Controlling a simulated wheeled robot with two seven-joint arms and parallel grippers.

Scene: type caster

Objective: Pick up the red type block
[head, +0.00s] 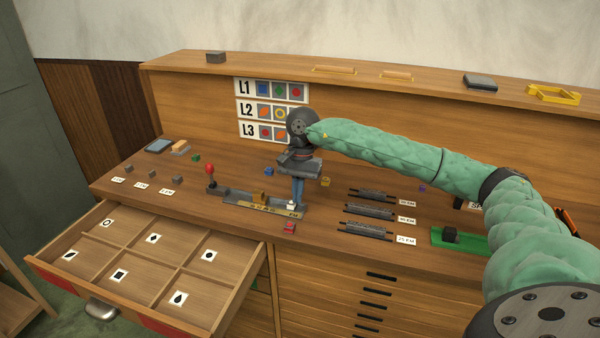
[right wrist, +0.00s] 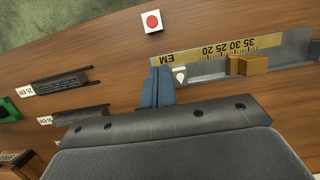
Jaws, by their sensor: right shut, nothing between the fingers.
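The red type block (head: 289,228) lies on the bench top near its front edge. In the right wrist view it appears as a pale square with a red dot on top (right wrist: 152,21), close to the edge. My right gripper (head: 298,204) points down with its blue fingers shut and empty, over the right end of the metal composing gauge (head: 235,198). In the right wrist view its fingertips (right wrist: 161,68) are beside the gauge's end, apart from the red block. My left gripper is not in view.
Other small blocks, blue (head: 268,171), yellow (head: 325,182) and green (head: 195,157), lie on the bench. A red-knobbed lever (head: 210,170) stands at the gauge's left end. Dark racks (head: 368,212) lie to the right. An open compartment drawer (head: 185,258) juts out at front left.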

